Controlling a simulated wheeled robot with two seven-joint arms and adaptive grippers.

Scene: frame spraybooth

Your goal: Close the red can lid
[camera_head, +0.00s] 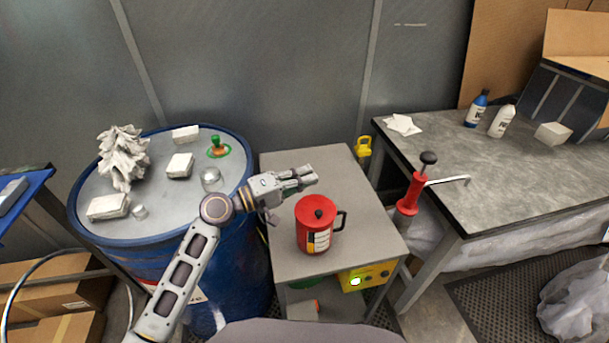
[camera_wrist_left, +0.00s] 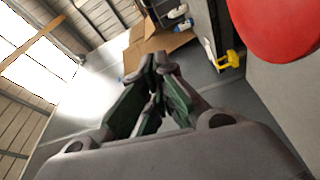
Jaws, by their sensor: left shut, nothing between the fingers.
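The red can (camera_head: 314,232) stands upright on the small grey table in the head view, with a dark handle on its right side. Its red lid (camera_head: 317,208) with a black knob sits on top and looks down flat on the rim. My left gripper (camera_head: 309,176) is shut and empty, behind and above the can, pointing right. It does not touch the can. In the left wrist view, the closed fingers (camera_wrist_left: 160,64) show at the middle, and a round red surface (camera_wrist_left: 280,25) of the can fills the upper right corner. My right gripper is not in view.
The small grey table (camera_head: 286,165) has free room behind the can. A blue drum (camera_head: 90,236) with white blocks stands at the left. A workbench (camera_head: 448,158) with bottles is at the right. A red hand pump (camera_head: 411,192) is at its near edge.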

